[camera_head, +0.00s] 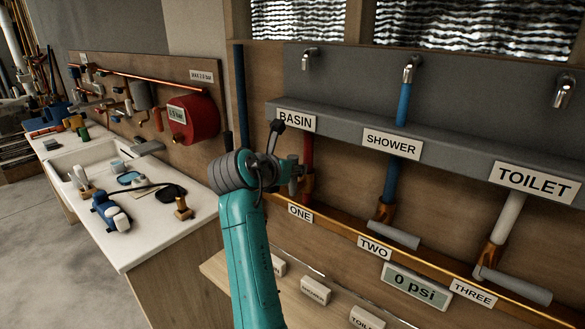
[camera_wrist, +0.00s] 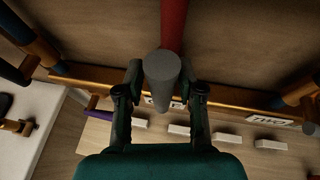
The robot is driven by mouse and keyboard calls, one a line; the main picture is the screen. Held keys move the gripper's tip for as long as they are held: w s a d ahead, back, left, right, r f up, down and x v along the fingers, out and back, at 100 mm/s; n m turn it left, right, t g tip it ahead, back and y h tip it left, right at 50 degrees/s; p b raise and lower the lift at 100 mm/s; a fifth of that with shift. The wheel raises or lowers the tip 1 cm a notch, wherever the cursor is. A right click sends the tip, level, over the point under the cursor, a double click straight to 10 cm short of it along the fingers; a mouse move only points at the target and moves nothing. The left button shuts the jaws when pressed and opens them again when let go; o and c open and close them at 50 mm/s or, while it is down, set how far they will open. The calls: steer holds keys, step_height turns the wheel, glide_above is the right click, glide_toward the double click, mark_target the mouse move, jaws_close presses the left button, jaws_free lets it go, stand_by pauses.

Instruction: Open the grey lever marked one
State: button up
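The grey lever marked one shows in the wrist view as a grey cylinder (camera_wrist: 162,68), seen nearly end-on in front of a red pipe (camera_wrist: 173,22). My gripper (camera_wrist: 162,82) has one dark finger on each side of the lever. The fingers are spread and look very close to it; contact cannot be made out. In the head view my teal arm and wrist hide most of the lever and the gripper. The ONE label (camera_head: 300,213) sits just right of my arm, below the red pipe (camera_head: 307,150).
Grey levers two (camera_head: 394,236) and three (camera_head: 515,285) stick out from the copper rail to the right. A 0 psi display (camera_head: 416,287) sits below them. A white sink counter (camera_head: 150,225) stands to the left. Small labelled blocks (camera_head: 315,291) lie on the lower shelf.

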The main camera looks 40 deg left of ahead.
steer(key=shift+o, duration=0.7)
steer(key=v, duration=1.2)
steer(key=shift+f, duration=0.1)
